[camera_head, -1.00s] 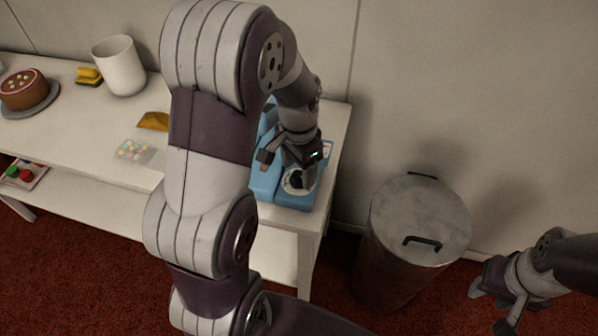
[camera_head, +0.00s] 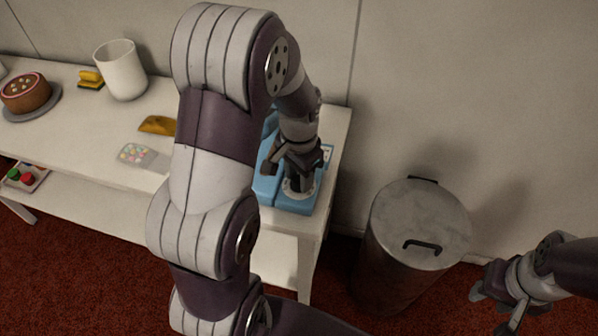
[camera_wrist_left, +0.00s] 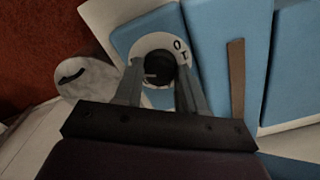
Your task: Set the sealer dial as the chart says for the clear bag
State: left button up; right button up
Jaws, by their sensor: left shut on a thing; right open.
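The blue sealer (camera_head: 297,204) stands at the right end of the white table. Its dial has a black knob (camera_wrist_left: 160,68) on a round white plate (camera_wrist_left: 146,47) with dark marks, partly hidden by my fingers. A white pointer line shows on the knob's left side. My left gripper (camera_head: 299,186) is over the dial, and the left wrist view shows its fingers (camera_wrist_left: 160,80) shut on the knob from both sides. My right gripper (camera_head: 497,297) is open and empty at the lower right. I cannot make out the chart.
A golden-brown packet (camera_head: 158,125), a white cup (camera_head: 120,70), a yellow-and-black block (camera_head: 90,79) and a cake (camera_head: 26,92) on a turntable (camera_head: 40,107) are on the table. A lidded metal bin (camera_head: 415,225) stands right of it. My left arm hides the table's middle.

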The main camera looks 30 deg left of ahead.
pick_arm(q)
jog(key=n+p, duration=0.2)
jog(key=n, duration=0.1)
jog(key=shift+r, duration=0.25)
jog(key=n+p, duration=0.2)
jog(key=n, duration=0.1)
jog(key=shift+n+p, duration=0.35)
jog(key=shift+n, duration=0.05)
jog(key=n+p, duration=0.2)
jog(key=n, duration=0.1)
jog(key=shift+n, duration=0.3)
jog(key=n+p, duration=0.2)
jog(key=n, duration=0.1)
jog(key=shift+n, duration=0.3)
jog(key=n+p, duration=0.2)
jog(key=n, duration=0.2)
jog(key=shift+n, duration=0.3)
jog(key=n+p, duration=0.1)
jog(key=n, duration=0.2)
jog(key=shift+w+f+n, duration=0.1)
jog(key=shift+n, duration=0.2)
jog(key=n+p, duration=0.1)
jog(key=n, duration=0.3)
jog(key=shift+n+p, duration=0.5)
jog(key=shift+n, duration=0.8)
jog(key=shift+f, duration=0.1)
